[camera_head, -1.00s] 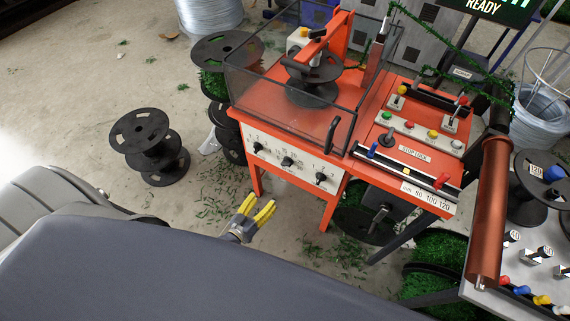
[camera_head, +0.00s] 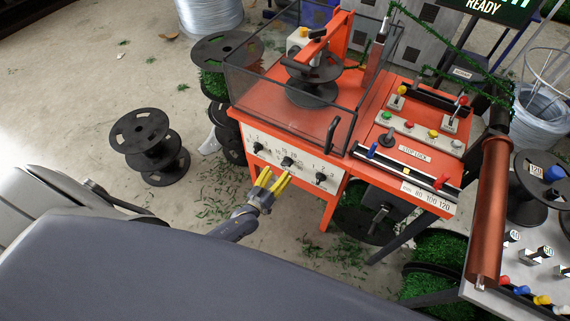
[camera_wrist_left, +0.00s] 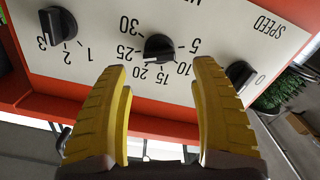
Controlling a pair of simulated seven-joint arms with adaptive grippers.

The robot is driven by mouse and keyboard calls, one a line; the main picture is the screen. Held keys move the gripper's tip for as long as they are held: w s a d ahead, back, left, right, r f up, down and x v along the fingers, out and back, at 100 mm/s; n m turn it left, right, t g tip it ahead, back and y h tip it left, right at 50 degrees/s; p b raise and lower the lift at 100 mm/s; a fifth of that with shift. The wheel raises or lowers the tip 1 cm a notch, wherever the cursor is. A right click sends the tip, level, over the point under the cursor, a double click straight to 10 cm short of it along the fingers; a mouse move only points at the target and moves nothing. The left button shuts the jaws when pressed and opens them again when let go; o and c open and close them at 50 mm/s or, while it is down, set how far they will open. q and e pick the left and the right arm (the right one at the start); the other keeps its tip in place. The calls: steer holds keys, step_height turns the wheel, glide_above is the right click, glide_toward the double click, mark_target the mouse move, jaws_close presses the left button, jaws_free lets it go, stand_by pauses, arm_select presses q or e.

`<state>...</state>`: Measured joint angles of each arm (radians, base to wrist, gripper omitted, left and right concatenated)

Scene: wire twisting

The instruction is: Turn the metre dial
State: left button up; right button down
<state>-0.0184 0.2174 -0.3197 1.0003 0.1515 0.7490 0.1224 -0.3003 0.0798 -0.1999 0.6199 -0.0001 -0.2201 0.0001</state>
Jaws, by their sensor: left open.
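The metre dial (camera_head: 287,161) is the middle black knob on the white front panel of the orange machine. In the left wrist view the dial (camera_wrist_left: 158,47) appears upside down, ringed by numbers from 5 to 30. My left gripper (camera_head: 273,180) has yellow fingers and is open and empty, in front of the panel and a little below the dial. In the left wrist view its fingertips (camera_wrist_left: 160,65) are spread to either side of the dial, apart from it. My right gripper is not in view.
Two other knobs flank the dial: one at left (camera_head: 258,147) marked SPEED and one at right (camera_head: 321,177). An orange machine leg (camera_head: 331,206) stands right of the gripper. Black spools (camera_head: 150,148) stand on the floor at left.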

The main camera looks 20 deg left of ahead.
mark_target(284, 165)
arm_select(q)
steer(key=shift+w+d, duration=0.2)
steer(key=shift+w, duration=1.25)
steer(key=shift+w+d, duration=0.2)
steer(key=shift+w, duration=1.2)
steer(key=c, duration=1.2)
